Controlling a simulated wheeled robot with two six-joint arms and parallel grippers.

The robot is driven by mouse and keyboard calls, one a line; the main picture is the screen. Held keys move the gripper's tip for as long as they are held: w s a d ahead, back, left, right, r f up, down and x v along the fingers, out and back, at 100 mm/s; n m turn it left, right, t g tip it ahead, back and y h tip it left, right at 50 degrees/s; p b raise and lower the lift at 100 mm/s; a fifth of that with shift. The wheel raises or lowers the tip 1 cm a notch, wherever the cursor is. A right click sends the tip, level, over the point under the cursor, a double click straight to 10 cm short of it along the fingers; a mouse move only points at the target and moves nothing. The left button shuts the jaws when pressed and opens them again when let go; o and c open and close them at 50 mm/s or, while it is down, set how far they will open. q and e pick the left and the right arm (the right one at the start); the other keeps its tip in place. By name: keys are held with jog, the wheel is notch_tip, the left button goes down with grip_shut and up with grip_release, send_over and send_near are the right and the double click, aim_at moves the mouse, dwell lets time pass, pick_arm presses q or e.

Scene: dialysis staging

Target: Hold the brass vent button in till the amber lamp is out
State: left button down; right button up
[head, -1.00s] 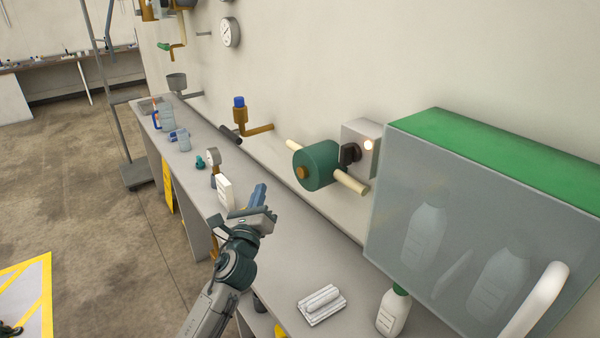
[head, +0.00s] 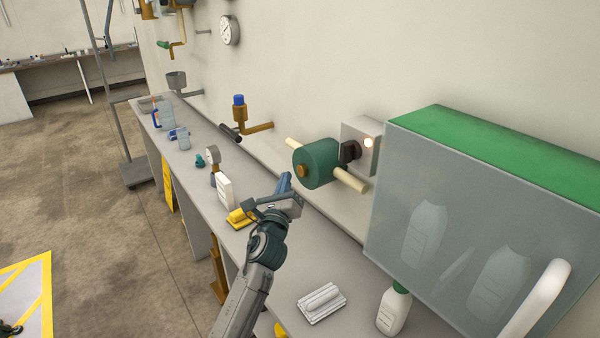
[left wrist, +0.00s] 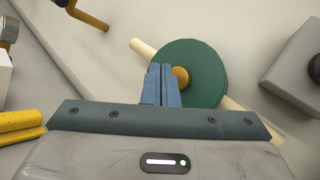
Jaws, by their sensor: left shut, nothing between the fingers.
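The brass vent button (head: 302,171) sits in the middle of the near end face of a green cylinder (head: 322,162) on a cream pipe along the wall. The lamp (head: 368,142) on the grey wall box (head: 375,132) glows pale amber-white. My left gripper (head: 285,180) has its blue fingers shut and empty, pointing up towards the cylinder. In the left wrist view, the fingertips (left wrist: 160,72) overlap the left side of the button (left wrist: 181,77). I cannot tell whether they touch it. My right gripper is not in view.
A green-topped cabinet (head: 480,140) with a clear front stands at the right. A white bottle (head: 393,312) and a white ribbed block (head: 322,303) are on the bench.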

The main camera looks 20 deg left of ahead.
pick_arm(q)
jog(key=shift+w+d, duration=0.35)
jog(key=shift+w, duration=0.15)
jog(key=shift+w+r, duration=0.1)
jog(key=shift+w, duration=0.05)
dwell(1.7)
jog(key=shift+w+d, duration=0.2)
jog(key=shift+w, duration=0.05)
jog(key=shift+w+d, duration=0.25)
jog(key=shift+w, duration=0.15)
dwell(0.8)
dwell(2.4)
jog(key=shift+s+a, duration=0.45)
jog(key=shift+s, duration=0.35)
jog(key=shift+p, duration=0.3)
jog(key=shift+s+a+p, duration=0.15)
jog(key=shift+s+a, duration=0.25)
jog(key=shift+s, duration=0.3)
jog(key=shift+s+a+p, duration=0.1)
jog(key=shift+s+a, duration=0.35)
jog(key=shift+s, duration=0.3)
jog(key=shift+s+a+p, duration=0.15)
jog(key=shift+s+a, duration=0.25)
jog(key=shift+s, duration=0.3)
